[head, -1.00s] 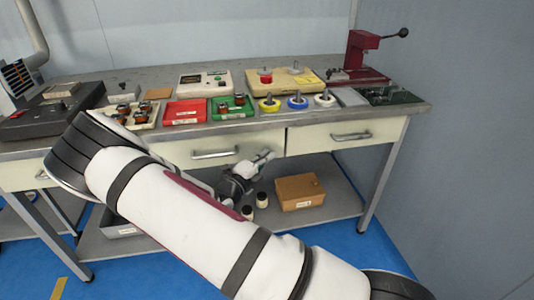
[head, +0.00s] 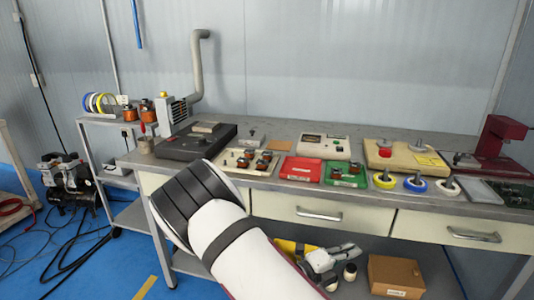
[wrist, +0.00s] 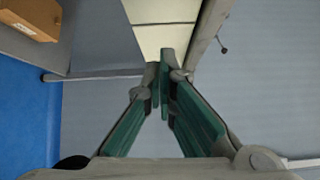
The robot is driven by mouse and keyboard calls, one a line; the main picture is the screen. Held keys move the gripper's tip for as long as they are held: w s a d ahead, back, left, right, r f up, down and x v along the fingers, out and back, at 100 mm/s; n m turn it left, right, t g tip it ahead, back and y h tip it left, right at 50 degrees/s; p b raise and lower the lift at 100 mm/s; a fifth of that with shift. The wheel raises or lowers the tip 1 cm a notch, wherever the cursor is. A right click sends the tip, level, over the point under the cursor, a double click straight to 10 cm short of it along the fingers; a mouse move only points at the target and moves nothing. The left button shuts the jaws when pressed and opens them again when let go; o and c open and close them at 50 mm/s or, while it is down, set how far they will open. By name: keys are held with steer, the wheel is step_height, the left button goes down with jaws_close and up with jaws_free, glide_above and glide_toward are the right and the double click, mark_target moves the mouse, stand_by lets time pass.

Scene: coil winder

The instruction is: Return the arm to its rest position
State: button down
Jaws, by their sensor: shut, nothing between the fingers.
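My arm, white with dark bands, rises from the bottom of the head view, its bend in front of the bench (head: 190,165). My gripper (wrist: 163,68) shows in the wrist view with green-padded fingers that come together at the tips; nothing is held. It is clear of contact as far as I can see, with a pale drawer front and a bench leg beyond the tips. I cannot make out the gripper for certain in the head view.
The bench top holds a red tray (head: 301,169), a green tray (head: 346,175), several spools and a maroon press (head: 497,145). A cardboard box (head: 397,275) is on the lower shelf; a box also shows in the wrist view (wrist: 32,18). A compressor (head: 68,180) and hoses lie left.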

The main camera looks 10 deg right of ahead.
steer(key=s+d+r+m+g+y, duration=0.1)
steer(key=s+r+m+g+y, duration=0.35)
steer(key=s+r+m, duration=0.6)
steer(key=s+d+r+m+g+y, duration=0.1)
steer(key=s+r+m+g+y, duration=0.35)
steer(key=m, duration=0.85)
steer(key=s+a+r+m+t+y, duration=0.1)
steer(key=s+a+r+m+y, duration=0.2)
steer(key=s+m, duration=0.35)
steer(key=s+a+r+m+t+y, duration=0.1)
steer(key=s+a+r+m+y, duration=0.15)
steer(key=s+a+m, duration=0.35)
steer(key=s+a+r+m+t+y, duration=0.1)
steer(key=s+a+r+m+y, duration=0.2)
steer(key=s, duration=0.5)
step_height(320, 180, up, 20)
steer(key=d+t+p, duration=0.1)
steer(key=t+p, duration=0.2)
steer(key=p, duration=1.6)
steer(key=shift+w+m+t+h, duration=0.3)
steer(key=shift+w+m+h, duration=0.05)
steer(key=shift+m+h, duration=0.1)
